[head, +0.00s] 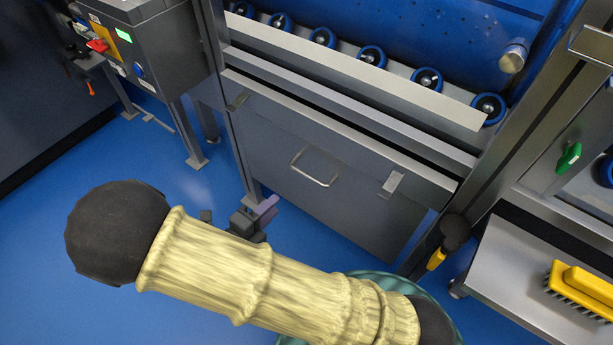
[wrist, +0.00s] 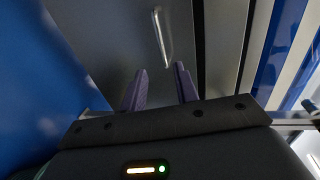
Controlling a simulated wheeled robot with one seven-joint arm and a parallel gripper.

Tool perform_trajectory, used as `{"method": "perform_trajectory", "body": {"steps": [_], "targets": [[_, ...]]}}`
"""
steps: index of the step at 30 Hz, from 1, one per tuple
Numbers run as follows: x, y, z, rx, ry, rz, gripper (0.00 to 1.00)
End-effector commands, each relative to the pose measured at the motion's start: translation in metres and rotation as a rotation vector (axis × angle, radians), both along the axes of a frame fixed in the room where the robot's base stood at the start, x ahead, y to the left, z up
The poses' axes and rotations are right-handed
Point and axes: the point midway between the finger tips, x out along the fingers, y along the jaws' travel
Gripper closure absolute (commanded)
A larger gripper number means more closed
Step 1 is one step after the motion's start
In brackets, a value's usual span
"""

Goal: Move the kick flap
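The kick flap (head: 345,207) is a flat grey panel below the roller conveyor in the head view, hanging from two small hinge brackets. It has a bare metal bar handle (head: 315,167) on its face. My gripper (head: 264,209) is low at the flap's left side, partly hidden behind my padded forearm. In the wrist view, the two purple fingers of my gripper (wrist: 160,70) are apart with nothing between them. The flap (wrist: 110,40) lies ahead of them, and the handle (wrist: 162,38) stands beyond the fingertips, apart from them.
A grey control box (head: 150,45) on legs stands at the left. A steel shelf (head: 510,265) with a yellow brush (head: 580,290) is at the right. Blue rollers (head: 372,55) run above the flap. The blue floor (head: 190,185) is clear at the left.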

Motion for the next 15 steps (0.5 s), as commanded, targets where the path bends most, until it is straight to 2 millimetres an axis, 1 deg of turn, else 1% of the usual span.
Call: {"method": "perform_trajectory", "body": {"steps": [1,3,15], "targets": [[0.007,-0.008,-0.004,-0.001,0.000,-0.009,0.70],[0.018,-0.016,-0.007,-0.002,-0.001,-0.011,0.70],[0.073,-0.060,-0.022,-0.002,0.000,-0.013,0.70]]}}
